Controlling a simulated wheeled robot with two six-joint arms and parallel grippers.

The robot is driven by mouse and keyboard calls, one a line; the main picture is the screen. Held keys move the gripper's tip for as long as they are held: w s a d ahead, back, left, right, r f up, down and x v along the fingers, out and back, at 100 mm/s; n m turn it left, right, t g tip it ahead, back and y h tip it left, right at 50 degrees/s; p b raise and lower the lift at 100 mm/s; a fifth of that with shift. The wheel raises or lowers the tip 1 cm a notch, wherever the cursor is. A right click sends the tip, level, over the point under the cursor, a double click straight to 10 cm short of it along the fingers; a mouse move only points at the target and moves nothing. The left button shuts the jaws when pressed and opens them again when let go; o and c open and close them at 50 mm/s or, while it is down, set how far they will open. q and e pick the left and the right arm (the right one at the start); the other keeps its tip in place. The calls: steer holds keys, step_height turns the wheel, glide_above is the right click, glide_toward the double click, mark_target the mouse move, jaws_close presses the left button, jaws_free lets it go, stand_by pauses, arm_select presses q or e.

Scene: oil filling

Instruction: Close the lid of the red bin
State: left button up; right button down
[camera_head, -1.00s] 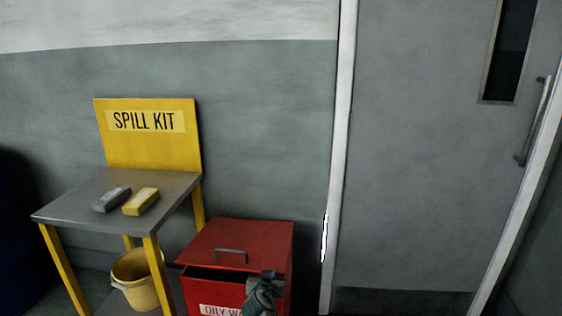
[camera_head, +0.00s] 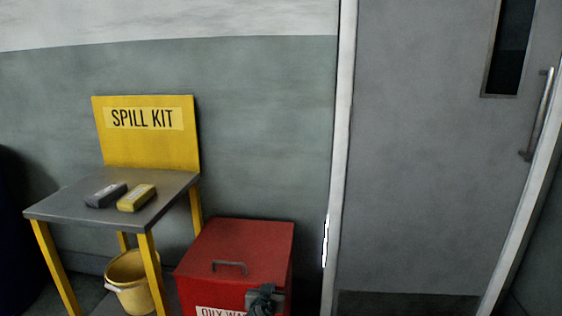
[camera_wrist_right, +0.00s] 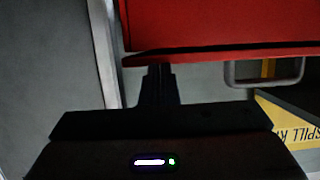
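The red bin (camera_head: 190,292) stands low in the head view, with a partly cut-off "OILY WA…" label on its front. Its red lid (camera_head: 262,245) with a grey handle (camera_head: 229,266) lies down over the bin, with no wide gap at its front. In the right wrist view, upside down, a thin dark line runs between the lid's edge (camera_wrist_right: 215,56) and the bin's front (camera_wrist_right: 220,22). My right gripper (camera_head: 264,295) is at the lid's front right edge; its fingers (camera_wrist_right: 158,75) look shut and empty. I cannot tell whether they touch the lid. My left gripper is not in view.
A grey-topped table (camera_head: 72,212) with a yellow "SPILL KIT" board (camera_head: 145,145) stands left of the bin, holding a grey block (camera_head: 106,195) and a yellow block (camera_head: 137,198). A yellow bucket (camera_head: 130,285) sits below. A grey door (camera_head: 425,180) is at right.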

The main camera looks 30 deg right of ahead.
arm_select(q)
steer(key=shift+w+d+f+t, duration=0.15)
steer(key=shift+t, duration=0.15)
arm_select(e)
steer(key=shift+w+d+r, duration=0.2)
